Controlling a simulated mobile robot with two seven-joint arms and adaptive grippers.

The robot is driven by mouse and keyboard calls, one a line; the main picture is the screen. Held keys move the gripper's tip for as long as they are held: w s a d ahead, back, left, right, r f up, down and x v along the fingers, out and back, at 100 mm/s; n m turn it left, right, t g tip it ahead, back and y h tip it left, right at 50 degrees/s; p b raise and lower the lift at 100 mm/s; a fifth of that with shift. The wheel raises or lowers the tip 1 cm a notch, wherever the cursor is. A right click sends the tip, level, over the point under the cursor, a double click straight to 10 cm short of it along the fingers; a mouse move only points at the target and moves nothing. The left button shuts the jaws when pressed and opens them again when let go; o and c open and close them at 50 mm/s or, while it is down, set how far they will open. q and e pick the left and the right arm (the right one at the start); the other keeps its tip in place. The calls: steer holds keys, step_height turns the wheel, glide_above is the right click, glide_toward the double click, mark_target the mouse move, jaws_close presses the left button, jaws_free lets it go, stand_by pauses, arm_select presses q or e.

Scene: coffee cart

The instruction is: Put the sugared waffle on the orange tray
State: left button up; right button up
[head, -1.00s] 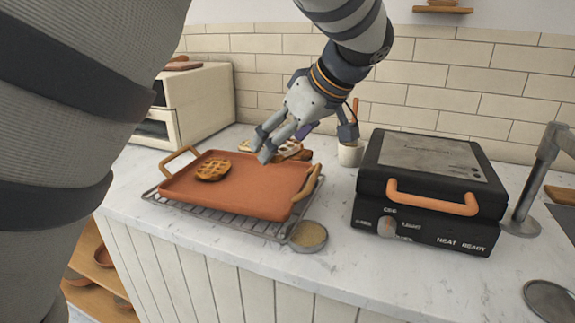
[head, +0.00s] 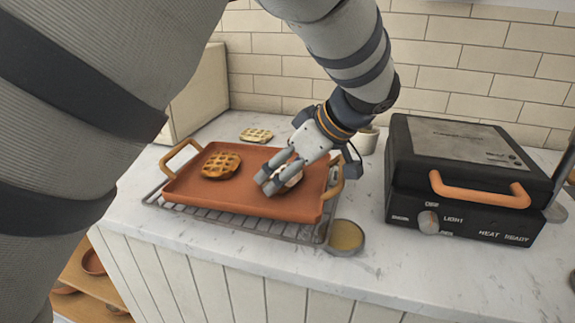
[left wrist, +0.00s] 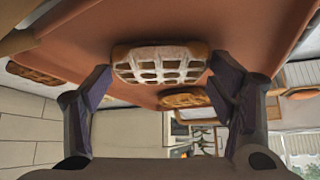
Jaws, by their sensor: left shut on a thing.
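The orange tray (head: 250,203) has two tan handles and sits on a wire rack on the counter. A golden-brown waffle (head: 221,165) lies on its left half. My left gripper (head: 274,181) is over the tray's right half, shut on the sugared waffle (head: 291,175), which is partly hidden by the fingers. In the left wrist view the sugared waffle (left wrist: 160,64), with its white-dusted grid, shows between the two fingers (left wrist: 165,90), against the tray's orange surface. I cannot tell whether it touches the tray. My right gripper is not in view.
A pale waffle (head: 256,134) lies on the counter behind the tray. A small round dish (head: 346,237) stands at the tray's front right corner. A black waffle iron (head: 465,185) with an orange handle stands to the right. A white cup (head: 367,140) is behind my gripper.

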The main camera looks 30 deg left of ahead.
arm_select(q)
steer(key=shift+w+d, duration=0.1)
steer(key=shift+d, duration=0.25)
steer(key=o, duration=1.1)
steer(key=shift+o, duration=0.2)
steer(key=v, duration=1.2)
steer(key=shift+p, duration=0.35)
